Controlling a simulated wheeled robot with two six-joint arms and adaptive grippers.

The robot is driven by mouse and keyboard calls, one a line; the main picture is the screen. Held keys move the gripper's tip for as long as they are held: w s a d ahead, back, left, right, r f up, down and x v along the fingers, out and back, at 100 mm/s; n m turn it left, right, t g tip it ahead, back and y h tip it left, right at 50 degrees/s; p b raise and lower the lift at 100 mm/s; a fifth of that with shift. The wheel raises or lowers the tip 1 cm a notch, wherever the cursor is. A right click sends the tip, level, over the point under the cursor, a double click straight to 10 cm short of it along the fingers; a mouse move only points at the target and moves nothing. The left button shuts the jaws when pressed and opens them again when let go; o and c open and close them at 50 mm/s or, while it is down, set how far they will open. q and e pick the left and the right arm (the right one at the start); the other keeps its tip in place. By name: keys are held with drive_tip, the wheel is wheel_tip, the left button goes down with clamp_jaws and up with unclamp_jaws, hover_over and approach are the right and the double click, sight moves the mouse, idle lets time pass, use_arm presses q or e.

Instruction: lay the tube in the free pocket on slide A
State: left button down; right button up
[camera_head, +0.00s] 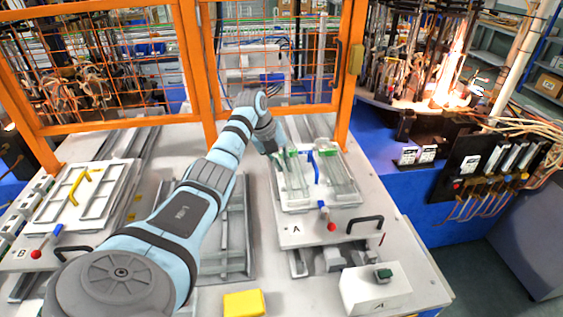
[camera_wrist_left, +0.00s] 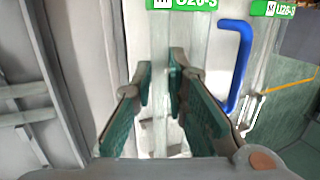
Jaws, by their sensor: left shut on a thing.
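Slide A (camera_head: 292,230) stands right of the middle in the head view, with two long pockets side by side. The glass tube (camera_head: 296,178) with a green label lies along the left pocket; I cannot tell whether it touches the bottom. A second green-labelled tube (camera_head: 335,172) lies in the right pocket. My left gripper (camera_head: 277,154) is at the far left side of slide A, partly hidden by its own wrist. In the left wrist view its padded fingers (camera_wrist_left: 162,100) are shut on the clear tube (camera_wrist_left: 160,45), below its green label. My right gripper is not in view.
A blue handle (camera_head: 315,166) rises between the two pockets, close to the fingers. Slide B (camera_head: 83,195), with a yellow handle, is at the left. An orange mesh guard (camera_head: 200,75) stands behind. A yellow block (camera_head: 244,303) and a white button box (camera_head: 375,290) are in front.

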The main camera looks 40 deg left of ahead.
use_arm(q)
drive_tip(key=shift+s+f, duration=0.1)
idle(0.3)
drive_tip(key=c, duration=1.5)
unclamp_jaws()
drive_tip(key=v, duration=1.2)
drive_tip(key=shift+a, duration=0.1)
